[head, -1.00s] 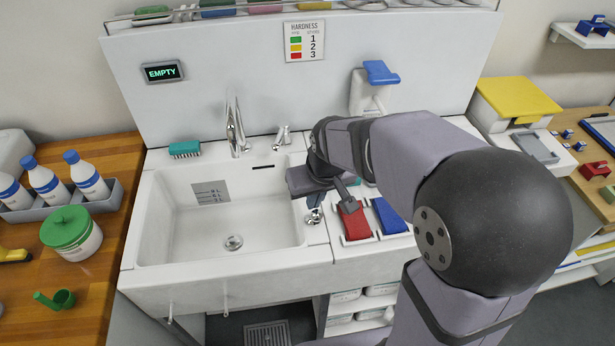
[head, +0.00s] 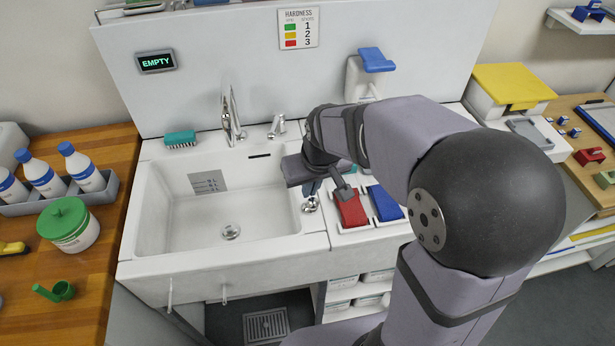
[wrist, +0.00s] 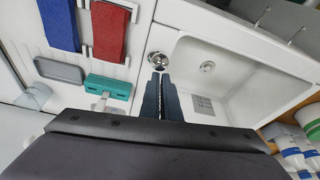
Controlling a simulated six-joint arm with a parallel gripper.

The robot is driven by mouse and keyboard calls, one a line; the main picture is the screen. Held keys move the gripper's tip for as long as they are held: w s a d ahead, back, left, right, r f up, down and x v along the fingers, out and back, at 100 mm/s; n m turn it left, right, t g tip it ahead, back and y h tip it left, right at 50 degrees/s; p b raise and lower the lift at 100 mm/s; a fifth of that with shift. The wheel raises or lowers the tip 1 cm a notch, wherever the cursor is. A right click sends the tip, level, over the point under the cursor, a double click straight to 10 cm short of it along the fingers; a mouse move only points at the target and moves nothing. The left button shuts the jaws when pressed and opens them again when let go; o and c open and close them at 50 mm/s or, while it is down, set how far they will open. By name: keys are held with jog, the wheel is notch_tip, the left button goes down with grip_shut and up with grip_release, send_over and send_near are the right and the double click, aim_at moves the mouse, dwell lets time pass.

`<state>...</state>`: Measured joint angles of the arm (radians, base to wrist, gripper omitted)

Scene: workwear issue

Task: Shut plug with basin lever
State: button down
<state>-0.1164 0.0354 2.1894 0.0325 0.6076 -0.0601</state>
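The white basin (head: 160,225) is empty of water, with a round chrome plug (head: 231,232) in its floor. The plug also shows in the wrist view (wrist: 207,67); I cannot tell whether it is raised or seated. A small chrome fitting, seemingly the basin lever (head: 310,206), stands on the ledge right of the basin. In the wrist view the lever (wrist: 157,58) is just beyond my fingertips. My gripper (wrist: 160,75) points down at it with its fingers close together and seemingly nothing between them. I cannot tell whether the tips touch the lever.
A red pad (head: 350,210) and a blue pad (head: 384,203) lie beside the lever. A tap (head: 232,125) and a smaller chrome fitting (head: 277,126) stand behind the basin. A teal brush (head: 180,139) lies at the back left. The display (head: 157,62) reads EMPTY.

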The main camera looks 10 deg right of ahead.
jog(key=s+r, duration=0.5)
jog(key=r, duration=0.2)
jog(key=shift+s+r+b, duration=0.25)
jog(key=shift+r+b, duration=0.15)
dwell(0.3)
dwell(0.4)
jog(key=s+d+f+m+g, duration=0.1)
jog(key=s+d+f, duration=0.1)
jog(key=s+f, duration=0.3)
jog(key=s+d+f+g, duration=0.2)
jog(key=s+f, duration=0.4)
jog(key=f, duration=0.3)
jog(key=shift+d+m+h, duration=0.3)
jog(key=shift+d+m, duration=0.1)
jog(key=shift+d, duration=0.1)
jog(key=c, duration=2.4)
grip_release()
jog(key=shift+r, duration=0.1)
jog(key=shift+c, duration=0.2)
